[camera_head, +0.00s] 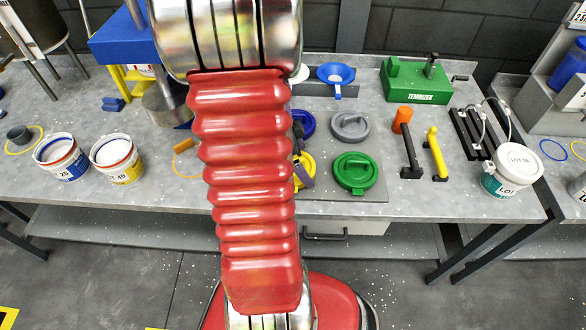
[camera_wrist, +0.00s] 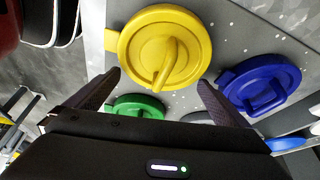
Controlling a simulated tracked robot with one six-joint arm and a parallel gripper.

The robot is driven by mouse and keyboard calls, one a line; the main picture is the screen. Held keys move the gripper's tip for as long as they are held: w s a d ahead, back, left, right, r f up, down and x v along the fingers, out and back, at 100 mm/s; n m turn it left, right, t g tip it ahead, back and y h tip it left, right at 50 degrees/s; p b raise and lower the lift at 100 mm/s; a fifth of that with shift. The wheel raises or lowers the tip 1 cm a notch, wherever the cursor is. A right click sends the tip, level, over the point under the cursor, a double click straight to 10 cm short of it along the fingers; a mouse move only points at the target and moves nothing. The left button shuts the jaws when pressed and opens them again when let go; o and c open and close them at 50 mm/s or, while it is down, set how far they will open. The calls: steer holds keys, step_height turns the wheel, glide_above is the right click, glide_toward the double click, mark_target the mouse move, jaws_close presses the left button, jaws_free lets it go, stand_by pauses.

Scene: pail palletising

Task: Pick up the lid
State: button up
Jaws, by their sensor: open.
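Several round lids with raised handles lie on a grey plate on the bench. The yellow lid (camera_wrist: 165,48) is between and just beyond the fingertips of my gripper (camera_wrist: 160,81), which is open and empty. In the head view the yellow lid (camera_head: 306,168) is mostly hidden by my red arm. The blue lid (camera_wrist: 262,85) is right of the yellow one in the wrist view; part of it shows in the head view (camera_head: 307,122). The green lid (camera_head: 355,172) and grey lid (camera_head: 350,126) are clear in the head view. The green lid (camera_wrist: 137,106) is partly hidden in the wrist view.
Two open pails (camera_head: 61,157) (camera_head: 118,158) stand left on the bench. A white-lidded pail (camera_head: 512,168) stands at the right end. An orange-ended tool (camera_head: 403,121), a yellow tool (camera_head: 436,152), a green block (camera_head: 417,80) and a blue funnel (camera_head: 336,75) are nearby.

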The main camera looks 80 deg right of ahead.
steer(key=shift+s+f, duration=0.15)
steer(key=shift+f, duration=0.25)
steer(key=c, duration=0.8)
steer(key=shift+o, duration=0.2)
steer(key=shift+d+r, duration=0.1)
step_height(320, 180, up, 10)
steer(key=shift+f, duration=0.1)
stand_by(0.4)
steer(key=shift+s, duration=0.1)
stand_by(0.4)
